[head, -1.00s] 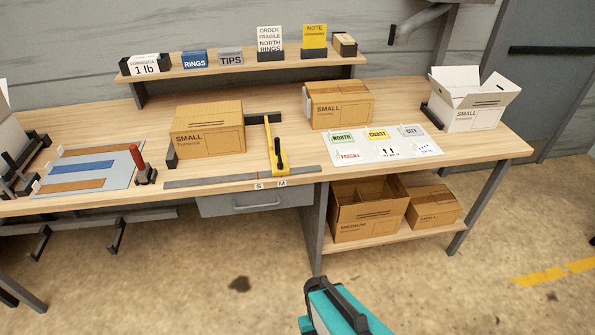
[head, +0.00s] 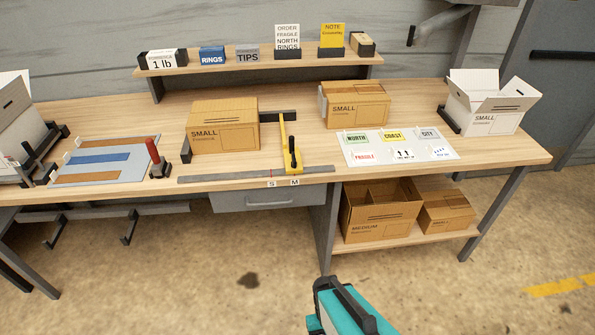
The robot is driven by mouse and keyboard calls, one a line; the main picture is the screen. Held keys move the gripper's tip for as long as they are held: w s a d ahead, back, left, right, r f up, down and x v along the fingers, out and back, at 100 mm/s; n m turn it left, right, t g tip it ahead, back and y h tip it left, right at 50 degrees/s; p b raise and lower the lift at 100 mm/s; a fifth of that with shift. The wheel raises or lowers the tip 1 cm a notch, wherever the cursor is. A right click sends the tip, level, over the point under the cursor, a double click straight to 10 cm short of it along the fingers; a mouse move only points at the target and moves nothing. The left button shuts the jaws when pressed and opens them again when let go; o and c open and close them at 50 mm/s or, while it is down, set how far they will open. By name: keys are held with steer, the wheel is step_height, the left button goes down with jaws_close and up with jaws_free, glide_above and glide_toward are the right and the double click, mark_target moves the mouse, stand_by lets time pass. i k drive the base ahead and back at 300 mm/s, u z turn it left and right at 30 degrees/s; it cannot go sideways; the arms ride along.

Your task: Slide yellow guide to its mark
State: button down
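The yellow guide (head: 284,137) stands across the bench, with a black handle near its front end. Its front end is at the grey rail (head: 220,178), by the M mark (head: 295,182). The S mark (head: 271,184) is just left of it. A SMALL carton (head: 222,126) sits left of the guide, with a narrow gap between them. My gripper is not clearly seen; only a teal and black part of my arm shows at the bottom, well in front of the bench.
Another SMALL carton (head: 355,104) and a label sheet (head: 392,160) lie right of the guide. A red-handled tool (head: 154,157) stands left of the rail. An open white box (head: 490,113) is at the right end. Floor before the bench is clear.

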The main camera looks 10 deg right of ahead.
mark_target(288, 151)
steer(key=u, duration=0.65)
steer(key=k, duration=0.85)
steer(key=u, duration=0.45)
steer(key=i, duration=0.5)
steer(key=u, duration=0.1)
